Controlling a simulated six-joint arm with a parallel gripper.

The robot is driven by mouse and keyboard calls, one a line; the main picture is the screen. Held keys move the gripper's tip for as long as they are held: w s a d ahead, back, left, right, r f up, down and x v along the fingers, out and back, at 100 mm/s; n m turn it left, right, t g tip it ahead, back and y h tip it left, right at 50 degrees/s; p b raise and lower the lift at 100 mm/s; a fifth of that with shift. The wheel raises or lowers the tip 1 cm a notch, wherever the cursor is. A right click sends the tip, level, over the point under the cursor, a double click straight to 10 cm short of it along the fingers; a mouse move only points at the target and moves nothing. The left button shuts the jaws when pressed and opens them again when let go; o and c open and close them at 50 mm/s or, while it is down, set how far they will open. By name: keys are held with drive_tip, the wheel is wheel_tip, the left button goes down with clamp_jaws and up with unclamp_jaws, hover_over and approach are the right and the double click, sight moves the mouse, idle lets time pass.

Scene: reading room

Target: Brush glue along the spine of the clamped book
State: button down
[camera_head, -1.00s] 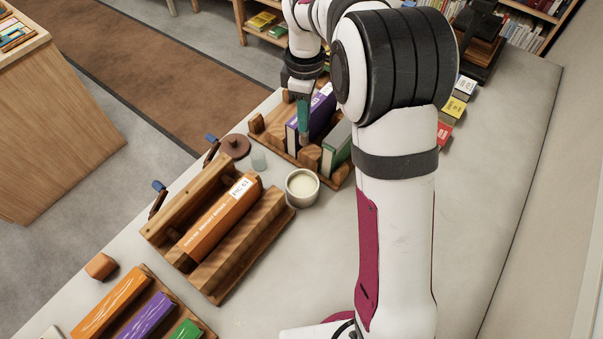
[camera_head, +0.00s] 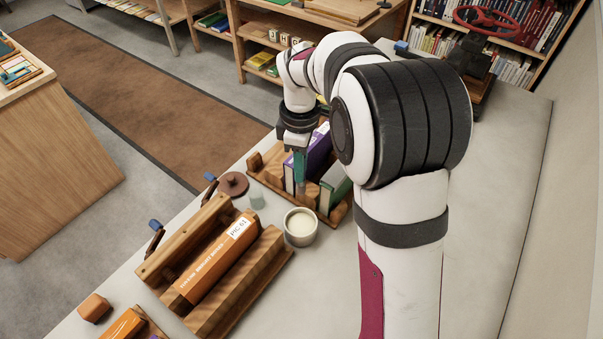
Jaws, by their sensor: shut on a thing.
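The orange book (camera_head: 214,262) lies spine up, clamped between the two wooden bars of a press (camera_head: 244,290) at lower left of centre. A white label marks its upper end. My gripper (camera_head: 299,152) is shut on a teal-handled brush (camera_head: 300,166) and holds it upright. The brush end hangs above and behind the cream-filled glue pot (camera_head: 301,238), in front of the book rack in the picture. It appears apart from the pot and the clamped book. The gripper's fingers are small and partly hidden.
A wooden rack (camera_head: 255,165) with a purple book (camera_head: 318,150) and a green book (camera_head: 334,188) stands behind the pot. A brown round lid (camera_head: 233,184) and a small clear glass (camera_head: 256,199) sit left of the pot. An orange block (camera_head: 94,307) lies at lower left.

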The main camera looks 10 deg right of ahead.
drive_tip(key=s+f, duration=0.4)
drive_tip(key=f, duration=0.2)
drive_tip(key=shift+s+a+f, duration=0.15)
drive_tip(key=shift+a+f, duration=0.1)
drive_tip(key=shift+a, duration=0.15)
drive_tip(key=shift+f, duration=0.6)
idle(1.5)
wheel_tip(320, 180, up, 7)
idle(0.6)
drive_tip(key=shift+r, duration=0.1)
idle(0.4)
